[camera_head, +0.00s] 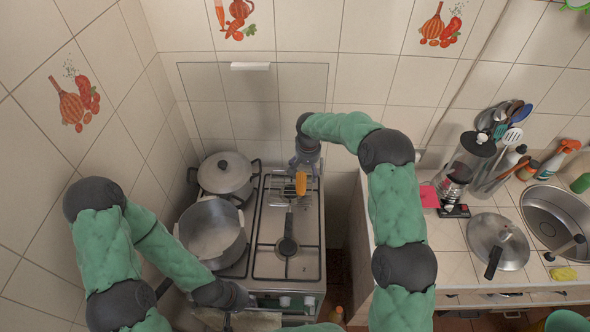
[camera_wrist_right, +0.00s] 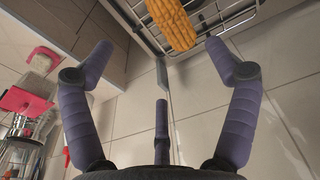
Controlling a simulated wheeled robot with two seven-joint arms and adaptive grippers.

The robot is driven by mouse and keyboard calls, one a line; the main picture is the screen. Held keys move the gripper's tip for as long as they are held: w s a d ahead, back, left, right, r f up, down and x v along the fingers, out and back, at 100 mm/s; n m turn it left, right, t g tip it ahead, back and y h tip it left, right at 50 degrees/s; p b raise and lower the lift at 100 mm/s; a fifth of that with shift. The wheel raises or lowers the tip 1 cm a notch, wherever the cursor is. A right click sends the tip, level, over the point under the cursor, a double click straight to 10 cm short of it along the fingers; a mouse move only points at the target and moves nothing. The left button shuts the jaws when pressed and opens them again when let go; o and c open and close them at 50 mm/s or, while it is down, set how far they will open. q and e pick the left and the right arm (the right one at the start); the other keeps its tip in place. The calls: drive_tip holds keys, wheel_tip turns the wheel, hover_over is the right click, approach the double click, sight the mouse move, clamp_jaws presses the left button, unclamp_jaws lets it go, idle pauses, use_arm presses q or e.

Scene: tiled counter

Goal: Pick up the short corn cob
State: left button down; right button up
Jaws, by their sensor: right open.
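A yellow-orange corn cob (camera_head: 301,183) lies at the back right of the gas stove (camera_head: 270,262), by a metal wire rack or grate. It also shows at the top of the right wrist view (camera_wrist_right: 170,22), partly cut off by the frame edge. My right gripper (camera_head: 304,163) is just behind the cob in the head view. In the right wrist view its fingers (camera_wrist_right: 162,62) are spread wide with nothing between them, and the cob is beyond the fingertips. My left gripper (camera_head: 232,298) is low near the stove's front left corner; its jaws are unclear.
A dark-handled utensil (camera_head: 287,246) lies on the right side.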

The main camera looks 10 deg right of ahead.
sight(303, 182)
drive_tip(key=shift+w+a+f, duration=0.15)
drive_tip(key=shift+a, duration=0.15)
drive_tip(key=f, duration=0.5)
drive_tip(key=shift+w+p, duration=0.3)
drive_tip(key=shift+p, duration=0.05)
drive_tip(key=shift+w+a+f+p, duration=0.15)
drive_tip(key=shift+f+p, duration=0.7)
drive_tip(key=shift+f, duration=1.8)
drive_tip(key=c, duration=1.4)
